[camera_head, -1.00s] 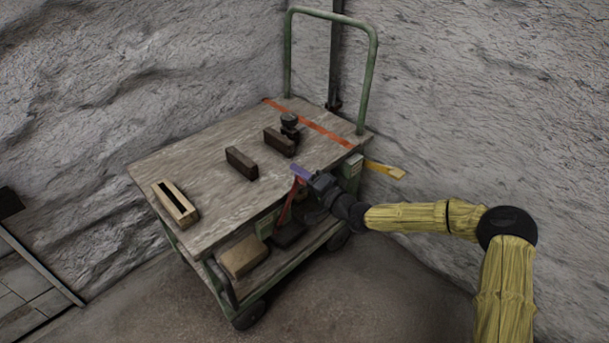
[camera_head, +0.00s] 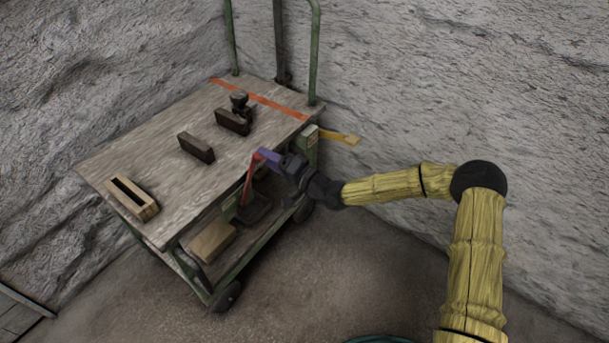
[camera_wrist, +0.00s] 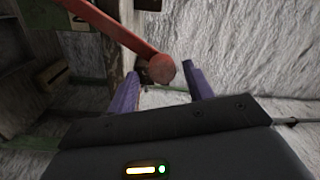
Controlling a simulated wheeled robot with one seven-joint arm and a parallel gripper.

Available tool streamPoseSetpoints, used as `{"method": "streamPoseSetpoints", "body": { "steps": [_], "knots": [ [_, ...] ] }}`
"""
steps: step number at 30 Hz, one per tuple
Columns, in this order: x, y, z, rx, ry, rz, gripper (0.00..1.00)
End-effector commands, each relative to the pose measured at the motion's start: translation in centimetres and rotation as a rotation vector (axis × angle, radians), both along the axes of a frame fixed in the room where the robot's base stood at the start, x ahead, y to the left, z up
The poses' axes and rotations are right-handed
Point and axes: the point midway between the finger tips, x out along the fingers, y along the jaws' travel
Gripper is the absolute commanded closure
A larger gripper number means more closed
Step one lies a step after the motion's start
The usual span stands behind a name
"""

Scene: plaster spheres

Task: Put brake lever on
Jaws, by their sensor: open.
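The red lever (camera_head: 249,180) rises at a slight tilt from a dark base on the lower shelf of the cart, at the near side of the top. Its round end (camera_wrist: 161,69) shows in the wrist view between the two purple fingers of my gripper (camera_wrist: 160,72). The fingers are open, one on each side of the knob; I cannot tell whether either touches it. In the head view my gripper (camera_head: 266,155) is at the lever's upper end and partly hides it.
A yellow lever (camera_head: 342,137) sticks out at the right end. A wooden block (camera_head: 212,241) lies on the lower shelf. Rough walls stand behind.

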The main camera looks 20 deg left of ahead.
Motion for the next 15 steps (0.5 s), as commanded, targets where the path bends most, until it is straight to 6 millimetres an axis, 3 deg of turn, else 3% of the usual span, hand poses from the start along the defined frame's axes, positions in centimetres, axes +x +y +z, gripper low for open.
{"method": "streamPoseSetpoints", "body": {
  "steps": [15],
  "knots": [
    [-3.2, -9.9, -0.4, 0.001, 0.004, -0.001, 0.48]
  ]
}}
